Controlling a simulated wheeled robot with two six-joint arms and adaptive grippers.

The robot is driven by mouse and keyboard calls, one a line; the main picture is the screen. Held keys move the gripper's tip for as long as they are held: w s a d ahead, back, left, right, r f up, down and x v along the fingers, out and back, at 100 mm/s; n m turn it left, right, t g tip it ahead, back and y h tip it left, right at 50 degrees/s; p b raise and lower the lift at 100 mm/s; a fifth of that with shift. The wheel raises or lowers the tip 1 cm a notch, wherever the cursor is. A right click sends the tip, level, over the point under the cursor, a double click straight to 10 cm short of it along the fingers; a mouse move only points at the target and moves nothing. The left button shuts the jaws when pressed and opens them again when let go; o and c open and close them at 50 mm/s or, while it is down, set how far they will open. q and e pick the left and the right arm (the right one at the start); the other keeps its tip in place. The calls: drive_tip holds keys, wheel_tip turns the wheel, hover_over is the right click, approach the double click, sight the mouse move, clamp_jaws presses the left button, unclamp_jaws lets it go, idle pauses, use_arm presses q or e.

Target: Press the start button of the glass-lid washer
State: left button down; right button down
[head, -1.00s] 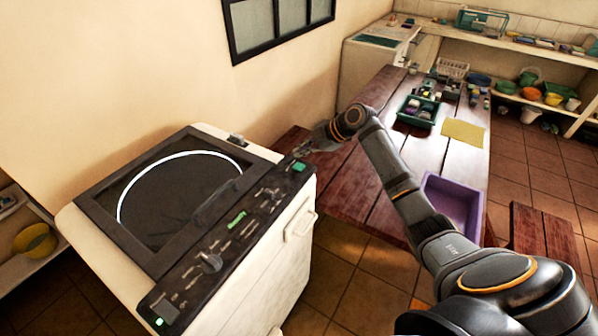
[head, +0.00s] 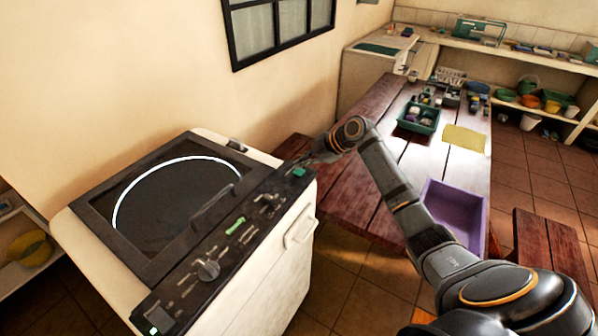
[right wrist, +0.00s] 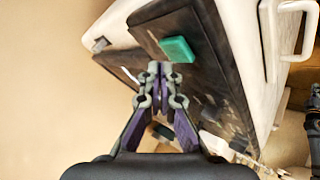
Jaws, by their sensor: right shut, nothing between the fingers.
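The white washer (head: 250,295) with a dark glass lid (head: 170,205) stands at the left in the head view. Its lid is down. A teal button (head: 299,171) sits at the far right end of its black control panel (head: 190,268). My right gripper (head: 304,161) is shut and empty close to that button. In the right wrist view the shut fingertips (right wrist: 158,68) lie just below and left of the teal button (right wrist: 178,49) in the picture; I cannot tell whether they touch anything. My left gripper is not in view.
The panel also carries a knob (head: 208,269), a green piece (head: 235,225) and several small controls. A wooden table (head: 350,190) stands to the right with a green crate (head: 419,117) and a purple bin (head: 455,212). A wall is behind the washer.

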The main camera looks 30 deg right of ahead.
drive_tip(key=shift+f, duration=0.1)
idle(0.6)
drive_tip(key=shift+f+b, duration=0.3)
drive_tip(key=shift+b, duration=0.05)
